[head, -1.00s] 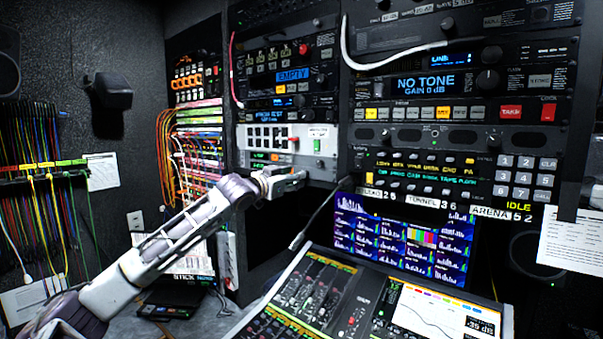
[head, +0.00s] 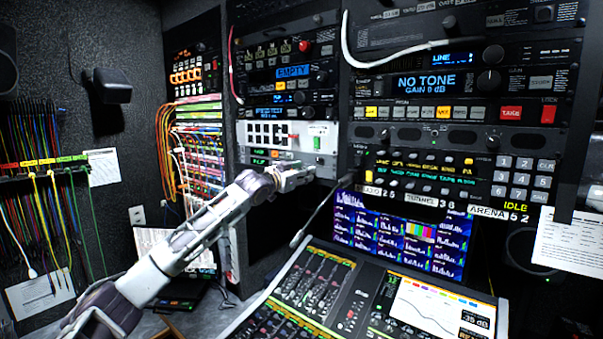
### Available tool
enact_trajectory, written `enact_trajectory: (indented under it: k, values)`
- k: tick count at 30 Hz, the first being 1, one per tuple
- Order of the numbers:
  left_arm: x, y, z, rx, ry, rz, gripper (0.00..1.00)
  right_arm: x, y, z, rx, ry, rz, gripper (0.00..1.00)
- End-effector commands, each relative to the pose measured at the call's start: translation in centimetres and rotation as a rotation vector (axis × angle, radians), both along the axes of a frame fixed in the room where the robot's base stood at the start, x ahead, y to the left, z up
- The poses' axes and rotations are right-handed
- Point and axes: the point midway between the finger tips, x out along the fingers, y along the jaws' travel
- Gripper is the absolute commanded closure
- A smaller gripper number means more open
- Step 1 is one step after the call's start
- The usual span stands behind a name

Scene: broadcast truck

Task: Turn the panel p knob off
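My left gripper (head: 304,176) reaches in from the left, in front of the lower edge of a white rack panel (head: 262,131). This panel has a block of dark square windows, a red-tipped part (head: 293,140) and a green-marked switch area (head: 318,138). A narrow strip with small green displays (head: 259,153) and a small dark round knob (head: 320,161) lies just below, close above my gripper. I cannot read which knob is marked panel P. Whether my fingers are open, or touch anything, is too small to tell. My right gripper is out of view.
A mixing console (head: 310,283) and a multi-graph screen (head: 398,236) stand below and right of my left arm. A thin dark gooseneck (head: 320,210) rises close to my gripper. A rack with a NO TONE display (head: 427,83) is at the right.

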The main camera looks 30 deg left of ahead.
Motion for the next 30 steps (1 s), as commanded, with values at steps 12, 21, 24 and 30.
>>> enact_trajectory:
  k: [12,21,24,30]
  values:
    - [-0.03,0.02,0.0,0.0,0.0,0.0,1.0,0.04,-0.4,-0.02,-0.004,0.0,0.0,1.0]
    - [-0.03,0.02,0.01,-0.017,0.001,0.0,1.0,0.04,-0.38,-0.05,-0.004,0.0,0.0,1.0]
    - [-0.04,0.03,0.04,-0.04,0.002,0.0,1.0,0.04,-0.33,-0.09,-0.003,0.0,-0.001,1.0]
    - [-0.01,-0.04,0.01,-0.132,0.009,-0.001,1.0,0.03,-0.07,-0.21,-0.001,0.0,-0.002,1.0]
